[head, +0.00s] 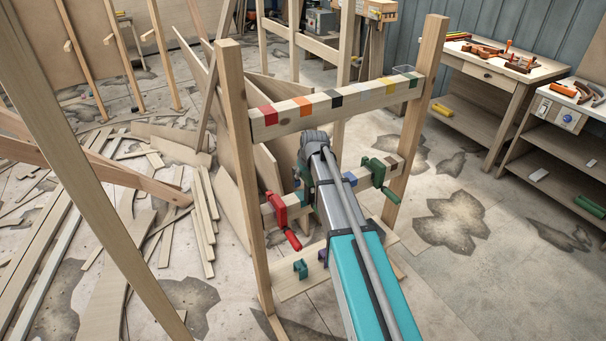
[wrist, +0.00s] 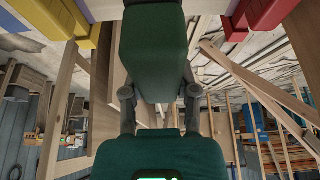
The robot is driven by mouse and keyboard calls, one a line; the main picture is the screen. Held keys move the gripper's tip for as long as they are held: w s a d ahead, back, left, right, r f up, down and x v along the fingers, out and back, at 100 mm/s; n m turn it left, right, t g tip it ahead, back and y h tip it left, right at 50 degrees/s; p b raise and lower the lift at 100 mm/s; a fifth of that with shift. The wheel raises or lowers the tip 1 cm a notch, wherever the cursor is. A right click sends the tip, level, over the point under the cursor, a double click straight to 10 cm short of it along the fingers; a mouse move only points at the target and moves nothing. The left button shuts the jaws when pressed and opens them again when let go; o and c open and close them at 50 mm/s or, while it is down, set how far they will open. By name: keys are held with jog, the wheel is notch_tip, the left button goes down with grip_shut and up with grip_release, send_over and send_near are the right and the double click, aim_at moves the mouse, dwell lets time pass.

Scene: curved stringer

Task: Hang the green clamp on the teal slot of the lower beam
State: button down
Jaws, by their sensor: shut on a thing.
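My gripper (wrist: 158,100) is shut on a dark green block, which I take to be the green clamp (wrist: 152,50); it fills the middle of the wrist view. In the head view my arm hides most of the gripper, and dark green parts (head: 303,172) show at its left, in front of the frame. The lower beam (head: 361,184) crosses the wooden frame behind my arm. A blue patch (head: 350,179) shows on it.
A red clamp (head: 276,209) hangs at the beam's left and another green clamp (head: 378,171) at its right. The upper beam (head: 355,96) has coloured slots. Scrap wood lies left; floor at right is open.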

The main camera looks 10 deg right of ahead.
aim_at(301, 194)
jog(key=shift+f+b, duration=1.8)
jog(key=shift+f, duration=0.1)
jog(key=shift+f+b, duration=0.35)
jog(key=shift+f+b, duration=1.4)
dwell(0.4)
jog(key=shift+c, duration=1.5)
grip_release()
jog(key=shift+r, duration=0.2)
notch_tip(301, 194, up, 10)
jog(key=p, duration=0.9)
jog(key=shift+f+p, duration=0.25)
jog(key=shift+p, duration=0.15)
